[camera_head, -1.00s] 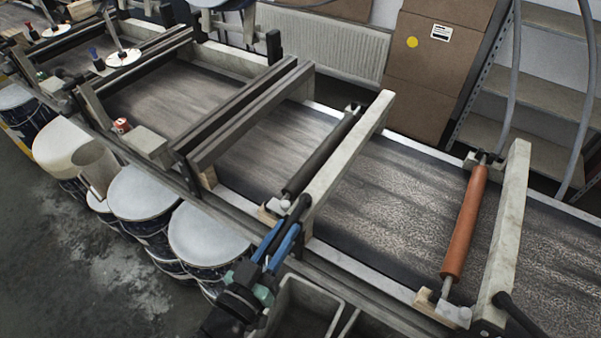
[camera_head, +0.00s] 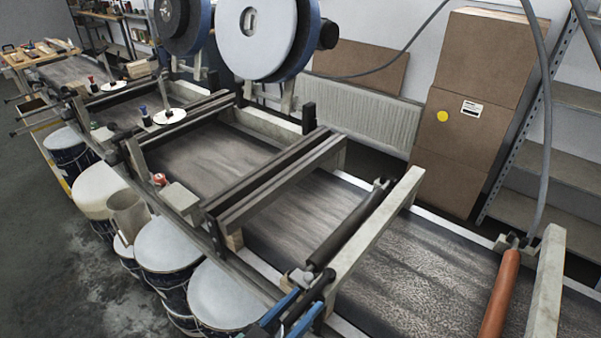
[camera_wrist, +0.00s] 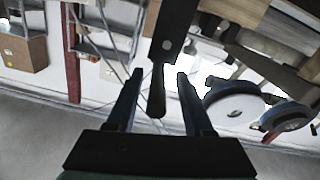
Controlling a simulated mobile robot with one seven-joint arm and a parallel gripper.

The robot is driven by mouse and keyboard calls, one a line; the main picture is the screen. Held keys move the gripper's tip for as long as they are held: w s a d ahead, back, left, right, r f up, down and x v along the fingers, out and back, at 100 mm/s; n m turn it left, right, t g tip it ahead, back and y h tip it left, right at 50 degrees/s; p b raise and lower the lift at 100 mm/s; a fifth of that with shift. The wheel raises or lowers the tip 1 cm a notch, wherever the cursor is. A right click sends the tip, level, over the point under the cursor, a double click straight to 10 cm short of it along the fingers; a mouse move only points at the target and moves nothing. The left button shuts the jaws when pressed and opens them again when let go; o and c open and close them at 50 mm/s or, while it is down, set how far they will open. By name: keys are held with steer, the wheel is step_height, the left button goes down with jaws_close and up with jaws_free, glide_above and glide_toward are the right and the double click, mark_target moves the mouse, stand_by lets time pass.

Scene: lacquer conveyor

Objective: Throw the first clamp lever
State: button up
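A black clamp lever (camera_head: 319,287) sits at the near end of the dark roller (camera_head: 348,228), by the frame's near edge. In the wrist view the lever (camera_wrist: 157,95) hangs down with its tapered end between my fingers. My gripper (camera_head: 300,306) is open, its two blue fingers beside the lever's lower end at the bottom of the head view. In the wrist view my gripper (camera_wrist: 159,76) shows clear gaps on both sides of the lever. I cannot tell exactly how deep the lever sits between the fingers.
The conveyor belt (camera_head: 265,210) runs across the view under pale crossbars. An orange roller (camera_head: 500,295) lies at the right. White-topped drums (camera_head: 170,243) stand along the near side. Large discs (camera_head: 262,38) hang above the far side. Cardboard boxes (camera_head: 465,150) stand behind.

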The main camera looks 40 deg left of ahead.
steer(key=s+d+b, duration=0.1)
steer(key=s+b, duration=0.1)
steer(key=s, duration=1.1)
stand_by(0.5)
